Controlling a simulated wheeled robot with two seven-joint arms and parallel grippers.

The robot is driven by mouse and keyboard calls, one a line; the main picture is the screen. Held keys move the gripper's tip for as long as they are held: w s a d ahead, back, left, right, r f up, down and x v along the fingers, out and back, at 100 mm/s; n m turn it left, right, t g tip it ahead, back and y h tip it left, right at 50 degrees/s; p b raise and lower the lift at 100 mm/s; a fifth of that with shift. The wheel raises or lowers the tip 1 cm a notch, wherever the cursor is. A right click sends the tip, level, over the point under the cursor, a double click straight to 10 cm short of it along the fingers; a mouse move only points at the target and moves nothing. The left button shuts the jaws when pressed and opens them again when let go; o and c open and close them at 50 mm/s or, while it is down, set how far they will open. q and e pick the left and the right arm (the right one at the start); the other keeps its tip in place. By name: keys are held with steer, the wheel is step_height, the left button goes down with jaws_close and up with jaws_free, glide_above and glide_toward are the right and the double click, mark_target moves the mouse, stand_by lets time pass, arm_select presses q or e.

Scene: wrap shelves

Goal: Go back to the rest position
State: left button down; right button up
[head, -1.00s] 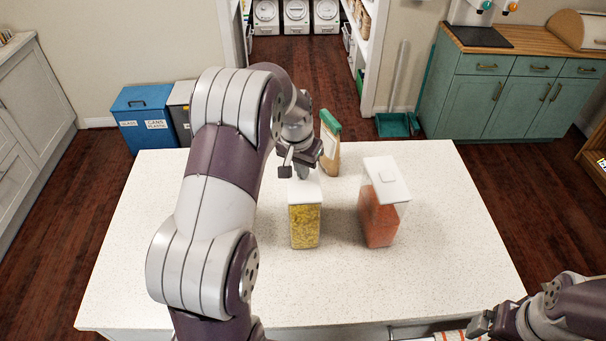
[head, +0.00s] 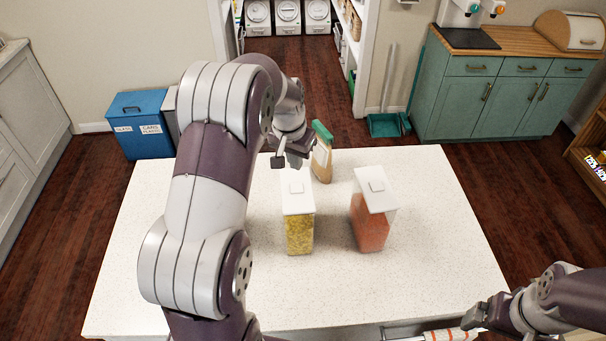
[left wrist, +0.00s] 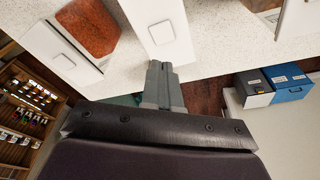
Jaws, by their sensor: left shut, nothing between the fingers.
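My left gripper (head: 292,158) is above the white speckled counter (head: 130,270), just behind and above the lid of the yellow-filled container. In the left wrist view its fingers (left wrist: 160,75) are together with nothing between them. The clear container with yellow contents (head: 300,234) stands upright with a white lid. A similar container with orange-red contents (head: 370,228) stands to its right.
Blue and grey bins (head: 140,124) stand beyond the counter's back left. A teal cabinet (head: 490,95) stands at the back right. The counter's right part is clear.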

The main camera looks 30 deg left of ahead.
arm_select(q)
steer(key=shift+s+f+n, duration=0.15)
steer(key=shift+f+n, duration=0.15)
steer(key=shift+n+g, duration=0.3)
steer(key=shift+n, duration=0.2)
steer(key=s+d+f+b, duration=0.1)
steer(key=s, duration=0.1)
steer(key=s+f, duration=0.2)
steer(key=s+d+f+b, duration=0.1)
steer(key=s, duration=0.1)
steer(key=shift+d+f+b, duration=0.15)
steer(key=shift+d+b, duration=0.15)
steer(key=s+d+f+m+b, duration=0.1)
steer(key=s+d+f+b, duration=0.2)
steer(key=s, duration=0.3)
steer(key=s+d+f+m+b, duration=0.1)
steer(key=s+d+f+b, duration=0.3)
steer(key=s+d+b, duration=0.2)
steer(key=shift+s+d+f, duration=0.15)
steer(key=shift+s+f, duration=0.15)
steer(key=shift+s, duration=0.35)
